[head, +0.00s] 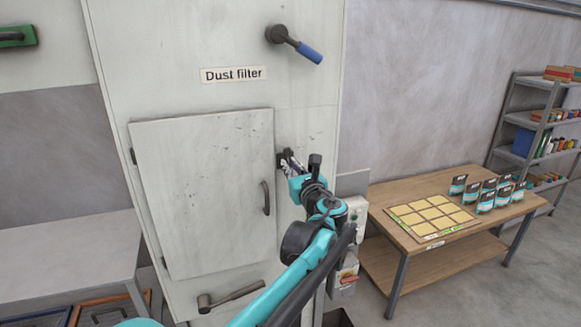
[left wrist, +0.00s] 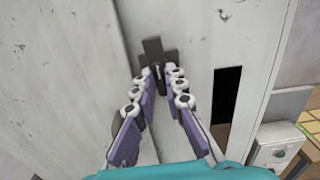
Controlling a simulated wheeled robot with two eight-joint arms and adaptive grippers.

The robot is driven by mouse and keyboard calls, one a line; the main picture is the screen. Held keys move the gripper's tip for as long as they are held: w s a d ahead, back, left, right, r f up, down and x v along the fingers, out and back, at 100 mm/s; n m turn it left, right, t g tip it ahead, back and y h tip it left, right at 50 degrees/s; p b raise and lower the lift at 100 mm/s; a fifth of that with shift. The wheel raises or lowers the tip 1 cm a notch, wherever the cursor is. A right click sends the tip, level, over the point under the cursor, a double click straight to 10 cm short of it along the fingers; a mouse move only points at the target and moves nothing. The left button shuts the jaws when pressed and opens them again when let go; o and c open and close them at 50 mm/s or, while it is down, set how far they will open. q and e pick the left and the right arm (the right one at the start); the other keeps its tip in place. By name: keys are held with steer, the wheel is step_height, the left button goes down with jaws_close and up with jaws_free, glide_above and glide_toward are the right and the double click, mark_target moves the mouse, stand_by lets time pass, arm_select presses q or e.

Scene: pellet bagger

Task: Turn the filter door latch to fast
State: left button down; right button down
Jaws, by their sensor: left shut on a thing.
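The filter door (head: 200,200) is a pale, scuffed panel below the "Dust filter" label (head: 233,74), and it looks closed. Its dark bar handle (head: 266,198) stands near its right edge. The dark latch (head: 283,158) sits at the right edge of the door, above the handle. In the left wrist view the latch (left wrist: 153,47) shows just beyond the fingertips. My left gripper (head: 292,166) is shut on the latch; its purple-padded fingers (left wrist: 160,80) close around the latch's lower part, which they partly hide. My right gripper is not in view.
A blue-gripped lever (head: 297,45) sticks out above, and another lever (head: 230,296) below the door. A grey control box (head: 356,216) is right of my arm. A wooden table (head: 385,262) with pouches stands right; a grey bench (head: 75,255) stands left.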

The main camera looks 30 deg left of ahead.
arm_select(q)
steer(key=shift+s+a+f+n+b, duration=0.1)
steer(key=shift+n+b, duration=0.15)
steer(key=shift+n, duration=2.6)
steer(key=shift+d+f+n+b, duration=0.1)
steer(key=shift+n+b, duration=0.2)
steer(key=shift+n, duration=2.6)
steer(key=shift+s+a+f+n+b, duration=0.1)
steer(key=shift+n+b, duration=0.15)
steer(key=shift+n, duration=2.6)
steer(key=c, duration=1.6)
jaws_free()
steer(key=v, duration=1.2)
steer(key=shift+a, duration=0.1)
